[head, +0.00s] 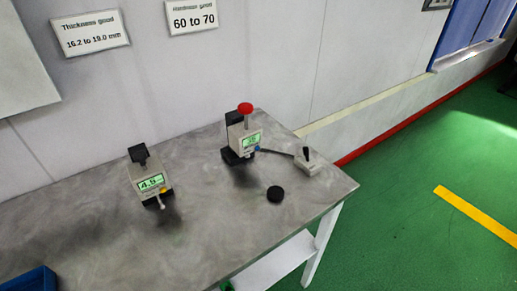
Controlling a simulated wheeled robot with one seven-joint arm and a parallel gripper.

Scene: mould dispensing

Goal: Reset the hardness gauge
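The likely hardness gauge (250,140) stands upright on the metal table, below the hardness sign. It has a beige body, a black back and foot, a red knob (245,108) on top, a lit green display (252,141) and a small blue button (257,149). The display's digits are too small to read surely. A dark lever or cable runs right from it to a small pale box (309,163) with a black stick. Nothing is seen touching the gauge. My gripper is not in view.
A second gauge (148,177) with a display reading about 4.5 and a yellow button stands to the left. A black disc (275,194) lies on the table (225,222) in front. A blue bin (32,279) is at lower left. Green floor (425,185) is open at right.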

